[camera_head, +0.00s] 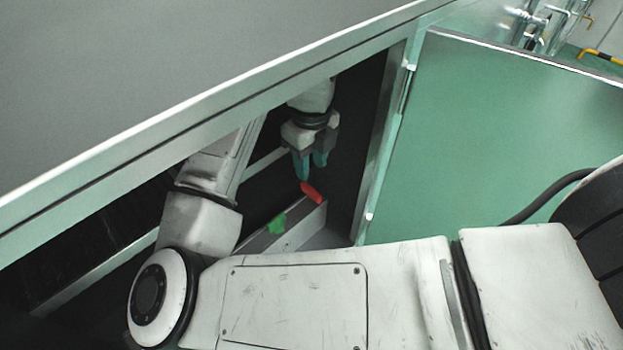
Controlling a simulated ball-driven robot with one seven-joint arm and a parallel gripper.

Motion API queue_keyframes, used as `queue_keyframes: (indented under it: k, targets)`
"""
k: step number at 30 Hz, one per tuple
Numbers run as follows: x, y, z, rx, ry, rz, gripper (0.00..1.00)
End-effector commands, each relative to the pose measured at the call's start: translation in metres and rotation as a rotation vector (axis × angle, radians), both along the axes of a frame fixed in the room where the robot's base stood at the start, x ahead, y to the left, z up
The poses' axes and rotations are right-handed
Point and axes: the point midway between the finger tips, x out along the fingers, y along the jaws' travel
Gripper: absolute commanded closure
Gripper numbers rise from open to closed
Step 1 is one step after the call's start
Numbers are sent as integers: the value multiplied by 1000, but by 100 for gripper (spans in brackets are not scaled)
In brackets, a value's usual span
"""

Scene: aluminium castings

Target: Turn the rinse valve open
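Inside a dark cabinet recess in the head view, a red lever-like piece (312,193) and a green piece (277,224) sit along the top of a grey metal box or rail. Which of them belongs to the rinse valve I cannot tell, and no label is readable. My gripper (312,173) points down with its two teal fingers a little apart and nothing visible between them. Its fingertips are just above the red piece, and I see no clear contact. The green piece is lower left of the gripper, apart from it.
The grey box (301,235) bears both coloured pieces. A slanting metal edge (190,128) crosses above my arm, which reaches in under it. A pale frame post (384,145) and a green panel (500,140) bound the recess on the right. Pipes (535,25) stand at the top right.

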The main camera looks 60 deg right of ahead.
Motion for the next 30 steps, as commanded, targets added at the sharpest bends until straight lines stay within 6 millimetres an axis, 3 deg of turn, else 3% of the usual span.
queue_keyframes:
  k: [6, 13, 25, 30]
  targets:
    - [0, 0, -40, -1, 3, 4, 62]
    - [0, 0, -69, -2, 1, 3, 62]
    - [0, -1, -78, -2, -2, 2, 62]
    - [0, -1, -78, -2, -2, 2, 76]
